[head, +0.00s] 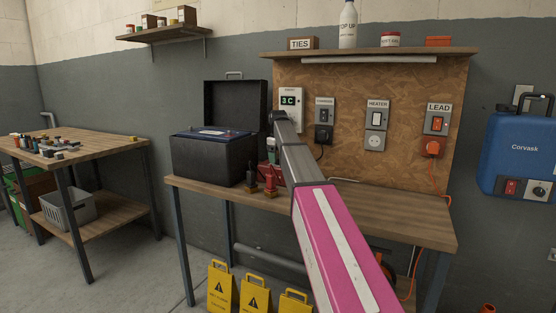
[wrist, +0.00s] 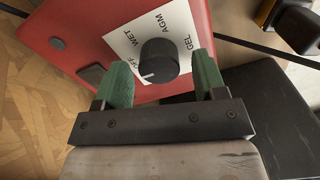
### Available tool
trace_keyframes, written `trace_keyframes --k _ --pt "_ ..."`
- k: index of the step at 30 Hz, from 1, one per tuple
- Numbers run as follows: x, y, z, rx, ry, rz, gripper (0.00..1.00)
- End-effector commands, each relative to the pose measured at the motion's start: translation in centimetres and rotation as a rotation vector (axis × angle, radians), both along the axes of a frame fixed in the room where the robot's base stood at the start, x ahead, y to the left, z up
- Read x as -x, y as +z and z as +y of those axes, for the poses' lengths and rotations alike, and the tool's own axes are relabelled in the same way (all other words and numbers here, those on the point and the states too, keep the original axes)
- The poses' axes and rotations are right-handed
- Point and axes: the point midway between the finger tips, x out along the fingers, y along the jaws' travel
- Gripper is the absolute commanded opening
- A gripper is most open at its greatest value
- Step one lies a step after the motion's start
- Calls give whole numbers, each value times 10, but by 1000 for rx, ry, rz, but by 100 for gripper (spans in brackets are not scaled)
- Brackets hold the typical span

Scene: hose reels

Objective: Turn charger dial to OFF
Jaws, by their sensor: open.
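The red charger (wrist: 75,30) fills the upper left of the wrist view. Its white label panel (wrist: 118,42) reads OFF, WET, AGM and GEL around a black dial (wrist: 160,58). The dial's white mark points to the lower left, on the OFF side; the OFF label is partly covered by a finger. My gripper (wrist: 163,68) is open, with one green finger on each side of the dial; I cannot tell whether they touch it. In the head view the charger (head: 268,176) stands on the workbench, partly hidden behind my arm and the clamps.
A black battery case (head: 205,158) with its lid up stands left of the charger on the workbench (head: 400,212). Black and red clamps (head: 270,184) lie in front of the charger. A board (head: 350,95) with switches and sockets is behind. Yellow signs (head: 252,292) stand below.

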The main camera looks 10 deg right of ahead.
Motion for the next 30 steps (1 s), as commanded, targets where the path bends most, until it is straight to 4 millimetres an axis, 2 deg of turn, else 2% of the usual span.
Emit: trace_keyframes --k 9,15,21,30 --pt "-2 56 0 0 0 -1 65" --pt "-1 87 0 0 1 0 65" --pt "0 101 0 0 1 0 65" --pt "0 102 0 0 1 0 65"
